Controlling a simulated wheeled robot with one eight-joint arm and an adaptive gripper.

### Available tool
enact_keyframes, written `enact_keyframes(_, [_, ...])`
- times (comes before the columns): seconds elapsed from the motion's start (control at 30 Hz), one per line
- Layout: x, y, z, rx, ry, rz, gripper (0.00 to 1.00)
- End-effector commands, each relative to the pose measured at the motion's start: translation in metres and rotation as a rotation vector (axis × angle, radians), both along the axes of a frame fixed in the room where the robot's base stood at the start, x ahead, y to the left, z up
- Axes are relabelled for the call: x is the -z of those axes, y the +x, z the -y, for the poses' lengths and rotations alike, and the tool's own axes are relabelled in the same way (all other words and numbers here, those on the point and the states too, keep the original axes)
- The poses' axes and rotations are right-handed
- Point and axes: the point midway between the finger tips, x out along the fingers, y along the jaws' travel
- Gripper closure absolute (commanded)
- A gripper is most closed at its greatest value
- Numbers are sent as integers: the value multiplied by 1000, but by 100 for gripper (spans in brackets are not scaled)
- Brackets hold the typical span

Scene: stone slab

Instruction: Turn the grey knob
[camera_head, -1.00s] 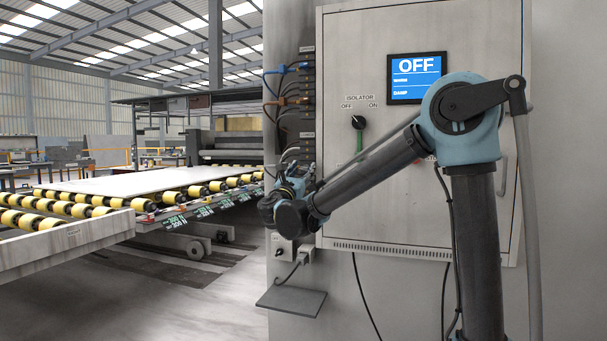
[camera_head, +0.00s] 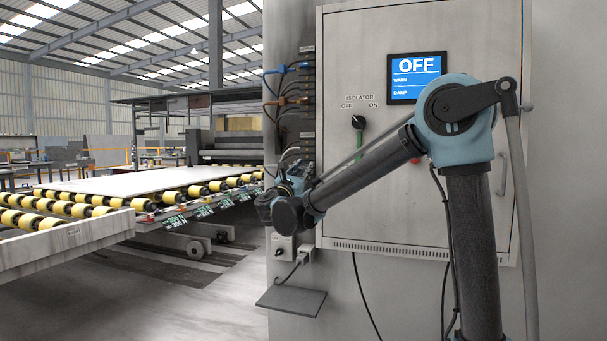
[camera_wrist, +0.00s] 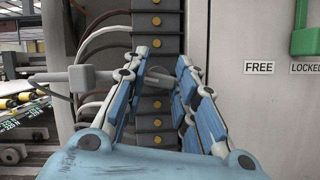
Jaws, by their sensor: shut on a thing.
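The exact contact is partly hidden by the fingers.
The grey cabinet (camera_head: 450,215) has an OFF screen (camera_head: 417,78) and an isolator switch (camera_head: 358,122) with a green part below. A green handle (camera_wrist: 306,40) is near FREE and LOCKED labels. Cables (camera_head: 270,88) hang near my gripper. A small shelf (camera_head: 290,301) juts out below. A roller conveyor stands left.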

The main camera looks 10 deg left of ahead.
Motion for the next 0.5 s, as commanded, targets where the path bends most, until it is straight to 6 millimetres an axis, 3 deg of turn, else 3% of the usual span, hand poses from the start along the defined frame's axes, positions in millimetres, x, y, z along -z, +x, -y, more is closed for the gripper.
enact_keyframes(0.2, [0,0,0,2,139,11,98])
enact_keyframes(0.5, [0,0,0,1,161,12,98])
